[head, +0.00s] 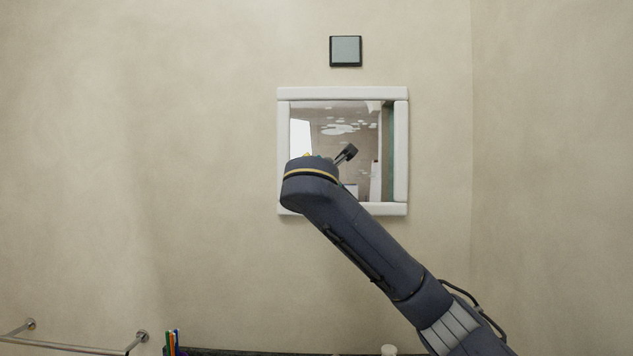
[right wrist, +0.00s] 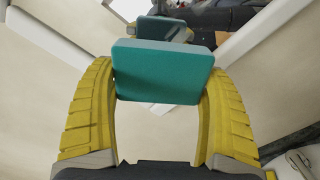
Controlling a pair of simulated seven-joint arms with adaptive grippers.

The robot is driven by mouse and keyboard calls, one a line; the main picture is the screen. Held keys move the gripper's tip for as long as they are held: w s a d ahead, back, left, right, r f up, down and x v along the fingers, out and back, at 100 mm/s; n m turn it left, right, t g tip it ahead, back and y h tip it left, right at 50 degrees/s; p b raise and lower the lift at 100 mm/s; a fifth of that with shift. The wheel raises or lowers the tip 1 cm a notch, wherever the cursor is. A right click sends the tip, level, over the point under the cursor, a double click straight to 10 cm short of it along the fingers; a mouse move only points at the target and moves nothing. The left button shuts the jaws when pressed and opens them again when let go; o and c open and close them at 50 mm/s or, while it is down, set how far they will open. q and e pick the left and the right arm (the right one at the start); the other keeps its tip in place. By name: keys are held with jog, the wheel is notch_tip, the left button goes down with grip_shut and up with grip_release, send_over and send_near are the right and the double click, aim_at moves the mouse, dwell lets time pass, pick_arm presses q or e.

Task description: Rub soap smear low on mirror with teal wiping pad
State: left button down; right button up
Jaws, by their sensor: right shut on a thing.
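The white-framed mirror (head: 401,150) hangs on the wall in the head view. Whitish soapy patches (head: 340,128) show in the upper half of its visible glass. My right arm covers its lower left part, so any smear there is hidden. In the right wrist view my right gripper (right wrist: 160,82) has its yellow fingers shut on the teal wiping pad (right wrist: 165,70), held across the fingertips. A teal reflection shows behind the pad. In the head view the pad is hidden behind my wrist. My left gripper is not in view.
A small dark-framed square plate (head: 345,51) is on the wall above the mirror. A metal towel rail (head: 75,347) is low at left, near several coloured upright items (head: 172,343). A pale object (head: 388,350) stands at the bottom edge.

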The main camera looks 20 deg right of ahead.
dwell(0.3)
jog(key=shift+v, duration=1.55)
jog(key=shift+w, duration=0.1)
jog(key=x, duration=0.6)
jog(key=shift+w, duration=0.35)
jog(key=shift+x, duration=1.1)
dwell(0.4)
jog(key=shift+d, duration=0.2)
